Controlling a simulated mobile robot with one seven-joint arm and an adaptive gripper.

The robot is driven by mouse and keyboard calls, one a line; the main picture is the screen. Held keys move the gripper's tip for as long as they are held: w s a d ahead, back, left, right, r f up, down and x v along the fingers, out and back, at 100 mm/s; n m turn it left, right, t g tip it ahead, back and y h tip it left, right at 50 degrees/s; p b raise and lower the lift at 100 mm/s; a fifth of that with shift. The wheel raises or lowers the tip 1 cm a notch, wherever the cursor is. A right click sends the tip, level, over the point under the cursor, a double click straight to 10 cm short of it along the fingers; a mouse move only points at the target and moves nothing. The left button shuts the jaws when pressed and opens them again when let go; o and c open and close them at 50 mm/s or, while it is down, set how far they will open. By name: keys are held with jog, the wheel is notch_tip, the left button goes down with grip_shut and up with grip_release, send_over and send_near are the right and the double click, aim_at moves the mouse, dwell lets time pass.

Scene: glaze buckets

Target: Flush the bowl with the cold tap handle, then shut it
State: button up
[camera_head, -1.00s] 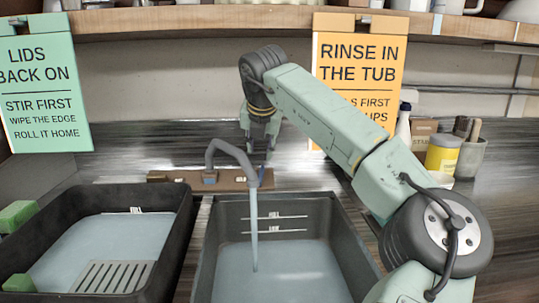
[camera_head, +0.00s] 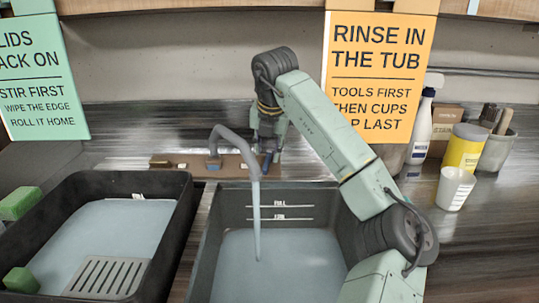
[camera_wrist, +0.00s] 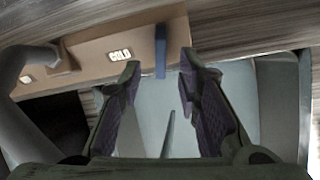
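The blue cold tap handle (camera_wrist: 160,51) stands up beside the "COLD" label (camera_wrist: 120,56) on the brown tap board (camera_head: 196,163). In the wrist view it lies between and just beyond my gripper's (camera_wrist: 159,66) two spread fingers, with no clear contact. In the head view, my gripper (camera_head: 270,158) hangs over the right end of the board and partly hides the handle. The grey curved spout (camera_head: 231,137) pours a thin water stream (camera_head: 257,220) into the dark sink basin (camera_head: 345,232), which holds pale water. No separate bowl shows.
A second dark tub (camera_head: 120,182) with water and a grey grate (camera_head: 106,277) sits at left, with green blocks on its rim. A spray bottle (camera_head: 419,125), yellow tin (camera_head: 464,148), white cup (camera_head: 455,188) and brush pot (camera_head: 497,150) stand at right.

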aim_at(267, 160)
jog(key=shift+p+x, duration=0.35)
jog(key=shift+x, duration=1.85)
grip_shut()
